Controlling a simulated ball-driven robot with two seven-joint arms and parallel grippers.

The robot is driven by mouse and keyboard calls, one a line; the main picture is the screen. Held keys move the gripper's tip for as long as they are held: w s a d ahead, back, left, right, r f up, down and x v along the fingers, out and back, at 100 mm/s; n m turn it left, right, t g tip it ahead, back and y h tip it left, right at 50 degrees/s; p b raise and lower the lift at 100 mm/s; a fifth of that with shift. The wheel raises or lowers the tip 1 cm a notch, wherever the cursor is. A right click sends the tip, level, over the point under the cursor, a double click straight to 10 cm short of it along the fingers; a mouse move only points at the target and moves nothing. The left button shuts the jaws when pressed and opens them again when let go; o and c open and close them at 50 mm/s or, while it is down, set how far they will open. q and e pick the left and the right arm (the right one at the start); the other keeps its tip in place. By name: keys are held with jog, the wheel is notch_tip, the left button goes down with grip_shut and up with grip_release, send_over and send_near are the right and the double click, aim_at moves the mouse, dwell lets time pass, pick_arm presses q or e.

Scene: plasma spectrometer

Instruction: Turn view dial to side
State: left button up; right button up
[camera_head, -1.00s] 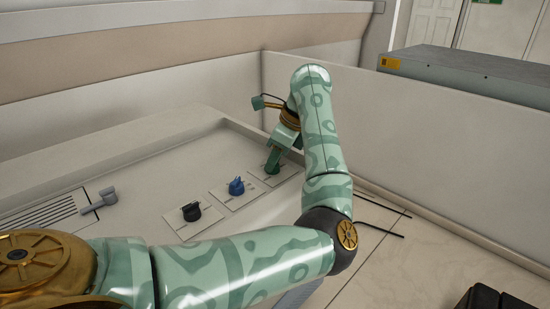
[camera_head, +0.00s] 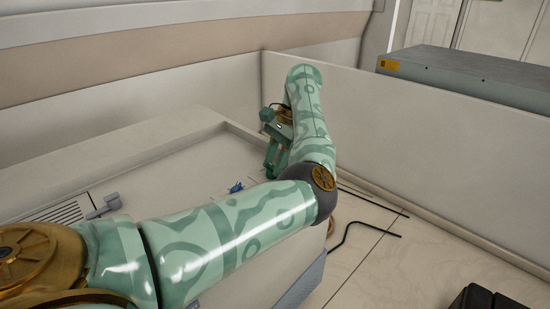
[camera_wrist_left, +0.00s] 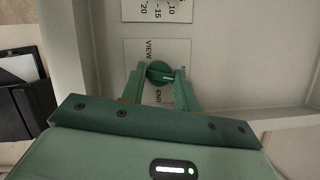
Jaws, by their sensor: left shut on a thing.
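The green view dial (camera_wrist_left: 159,73) sits on a pale plate marked "VIEW" and "END" in the left wrist view. A light pointer mark shows on its face. My left gripper (camera_wrist_left: 160,80) has one finger on each side of the dial and is shut on it. In the head view, my left gripper (camera_head: 275,158) reaches down to the panel at the right end of the dial row. The dial itself cannot be made out there. My right gripper is not in view.
A blue dial (camera_head: 236,187) stands beside my left forearm, partly hidden. A grey lever (camera_head: 104,206) and a slotted vent (camera_head: 62,213) lie at the panel's left. A raised wall (camera_head: 400,140) runs behind and right of my gripper. A grey box (camera_head: 465,80) stands beyond it.

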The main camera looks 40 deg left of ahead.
pick_arm(q)
jog(key=shift+a+n+h+p, duration=0.1)
jog(key=shift+n+h+p, duration=0.3)
jog(key=shift+n, duration=0.7)
jog(key=o, duration=1)
jog(key=shift+c, duration=0.2)
jog(key=p+v, duration=0.2)
jog(key=v, duration=1)
jog(key=shift+a+p, duration=0.15)
jog(key=shift+p, duration=0.2)
jog(key=shift+f, duration=0.1)
